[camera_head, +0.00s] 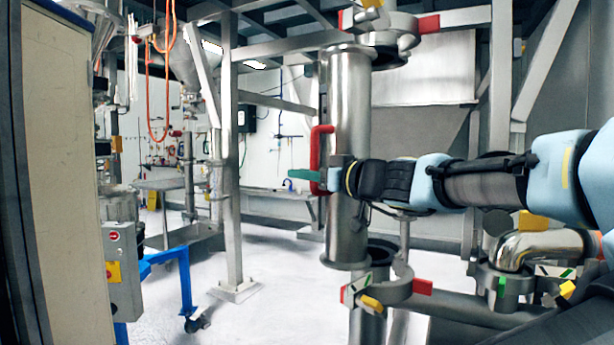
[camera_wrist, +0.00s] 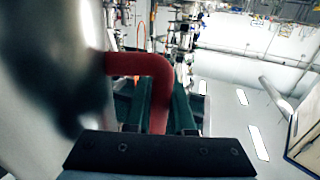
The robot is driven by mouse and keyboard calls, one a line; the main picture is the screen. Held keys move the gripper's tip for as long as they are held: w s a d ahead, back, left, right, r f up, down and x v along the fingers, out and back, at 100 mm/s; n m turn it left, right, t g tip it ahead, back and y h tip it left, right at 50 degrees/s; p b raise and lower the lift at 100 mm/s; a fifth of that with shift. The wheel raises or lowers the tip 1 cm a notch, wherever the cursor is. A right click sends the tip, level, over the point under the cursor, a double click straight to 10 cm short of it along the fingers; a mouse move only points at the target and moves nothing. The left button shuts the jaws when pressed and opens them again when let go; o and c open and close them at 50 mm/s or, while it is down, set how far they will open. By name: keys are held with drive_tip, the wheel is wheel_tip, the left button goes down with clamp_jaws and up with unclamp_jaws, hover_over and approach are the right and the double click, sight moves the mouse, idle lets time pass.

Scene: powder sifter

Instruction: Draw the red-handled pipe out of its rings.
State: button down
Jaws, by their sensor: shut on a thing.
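The pipe (camera_head: 347,105) is an upright steel cylinder with a red handle (camera_head: 316,150) on its left side. My gripper (camera_head: 306,175) is shut on the lower part of this handle, its green fingers reaching past it. In the wrist view the red handle (camera_wrist: 158,85) runs down between the fingers, and the blurred pipe fills the left. The upper ring (camera_head: 402,24) and lower ring (camera_head: 396,290) are open-looking clamps with red ends. The pipe appears offset to the left of both rings. Its lower end hangs above the floor. Any contact with the rings is hard to judge.
A steel frame post (camera_head: 230,150) stands left of the pipe. A blue wheeled stand (camera_head: 184,280) and a beige cabinet (camera_head: 60,170) are further left. A bent steel pipe (camera_head: 535,246) lies right, below my arm.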

drive_tip(key=s+a+b, duration=0.2)
drive_tip(key=s+a, duration=0.2)
drive_tip(key=a, duration=0.3)
drive_tip(key=shift+s+r, duration=0.15)
drive_tip(key=shift+r, duration=0.1)
idle(0.9)
idle(0.4)
